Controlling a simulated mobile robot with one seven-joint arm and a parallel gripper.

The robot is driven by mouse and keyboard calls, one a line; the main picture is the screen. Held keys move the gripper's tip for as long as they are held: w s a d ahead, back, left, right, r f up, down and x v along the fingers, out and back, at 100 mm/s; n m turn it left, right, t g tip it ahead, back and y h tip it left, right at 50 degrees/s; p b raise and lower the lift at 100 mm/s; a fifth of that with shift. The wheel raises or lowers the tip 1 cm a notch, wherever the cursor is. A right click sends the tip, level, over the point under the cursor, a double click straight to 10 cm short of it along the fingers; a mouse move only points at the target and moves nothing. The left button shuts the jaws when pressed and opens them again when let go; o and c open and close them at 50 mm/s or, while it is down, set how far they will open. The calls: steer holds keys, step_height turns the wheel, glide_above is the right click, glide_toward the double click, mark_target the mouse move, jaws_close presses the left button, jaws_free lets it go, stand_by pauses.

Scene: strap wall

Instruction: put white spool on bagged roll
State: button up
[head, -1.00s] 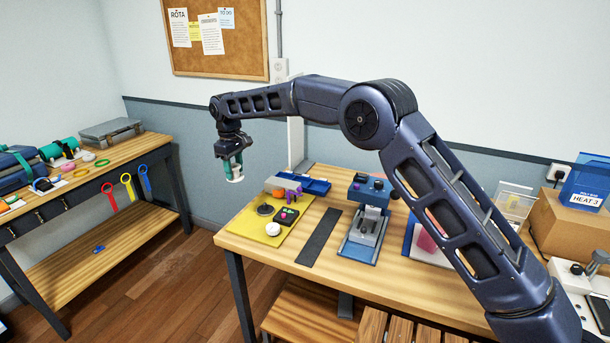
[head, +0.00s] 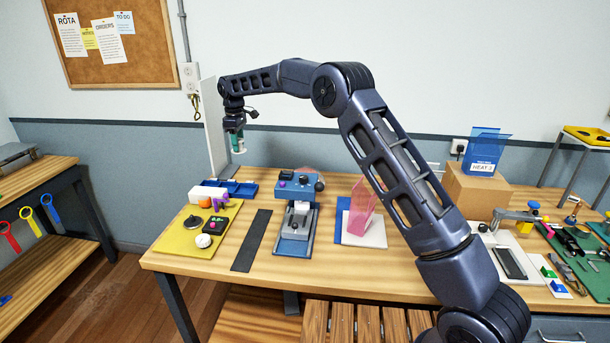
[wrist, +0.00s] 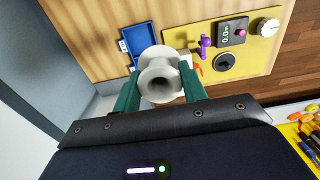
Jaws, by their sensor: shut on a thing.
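My gripper (head: 237,143) is high above the back left of the wooden bench, pointing down. In the wrist view its green fingers are shut on the white spool (wrist: 160,75), which has a wide flange and a hollow middle. In the head view the spool is mostly hidden by the fingers, with only a little white at their tips. I cannot pick out the bagged roll for certain. A pink translucent upright thing (head: 358,208) stands on a white and blue base at mid-bench, partly beside my arm.
Below the gripper are a blue tray (head: 240,189) and a yellow board (head: 190,233) with small parts. A blue press-like device (head: 297,215) and a dark strip (head: 252,240) stand right of them. A cardboard box (head: 475,190) is at the back right. A white upright panel (head: 212,130) is close to the gripper's left.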

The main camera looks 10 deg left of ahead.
steer(key=w+d+r, duration=0.1)
steer(key=w+d, duration=0.8)
steer(key=d, duration=0.3)
steer(key=w+d+r, duration=0.1)
steer(key=w+d, duration=0.8)
steer(key=d, duration=0.2)
step_height(320, 180, down, 20)
steer(key=shift+d+r, duration=0.1)
steer(key=shift+d, duration=0.05)
steer(key=o, duration=1)
steer(key=shift+c, duration=0.2)
